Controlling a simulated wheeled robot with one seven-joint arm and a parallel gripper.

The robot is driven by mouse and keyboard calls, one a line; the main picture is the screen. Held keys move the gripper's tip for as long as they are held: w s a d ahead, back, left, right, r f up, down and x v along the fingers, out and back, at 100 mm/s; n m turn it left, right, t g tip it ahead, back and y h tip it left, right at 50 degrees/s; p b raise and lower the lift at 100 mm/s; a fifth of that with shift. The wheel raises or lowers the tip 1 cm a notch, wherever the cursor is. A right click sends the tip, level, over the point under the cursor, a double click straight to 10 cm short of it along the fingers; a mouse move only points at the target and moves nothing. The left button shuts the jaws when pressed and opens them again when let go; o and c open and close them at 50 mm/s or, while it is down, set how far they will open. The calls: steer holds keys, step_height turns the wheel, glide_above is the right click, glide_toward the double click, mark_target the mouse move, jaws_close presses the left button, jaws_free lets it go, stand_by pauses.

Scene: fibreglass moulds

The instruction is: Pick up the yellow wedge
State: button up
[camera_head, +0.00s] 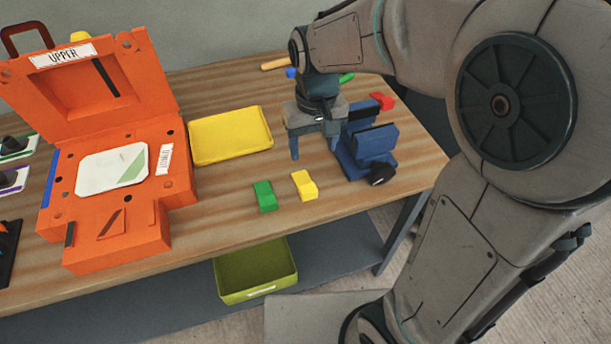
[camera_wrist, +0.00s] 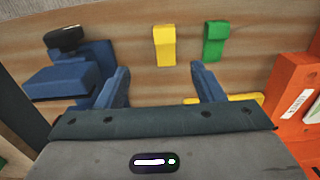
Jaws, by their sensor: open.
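The yellow wedge (camera_head: 305,185) lies on the wooden table near its front edge, just right of a green wedge (camera_head: 265,196). In the wrist view the yellow wedge (camera_wrist: 164,46) lies beyond the fingertips, roughly centred between them, with the green wedge (camera_wrist: 214,40) to its right. My gripper (camera_head: 314,150) is above the table, behind the yellow wedge and left of the blue vise. In the wrist view its two blue fingers (camera_wrist: 160,75) are apart with nothing between them.
A blue vise (camera_head: 368,145) stands close to the right of my gripper. A yellow tray (camera_head: 231,136) lies to the left, beside the open orange mould (camera_head: 120,180). A red piece (camera_head: 382,101) lies behind the vise. A green bin (camera_head: 255,271) sits on the lower shelf.

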glide_above(307, 185)
steer(key=f, duration=0.9)
steer(key=shift+s+d+f, duration=0.1)
steer(key=shift+d+f, duration=0.1)
steer(key=shift+f, duration=0.1)
steer(key=f, duration=0.5)
steer(key=shift+a, duration=0.25)
steer(key=shift+r, duration=0.1)
steer(key=c, duration=1.1)
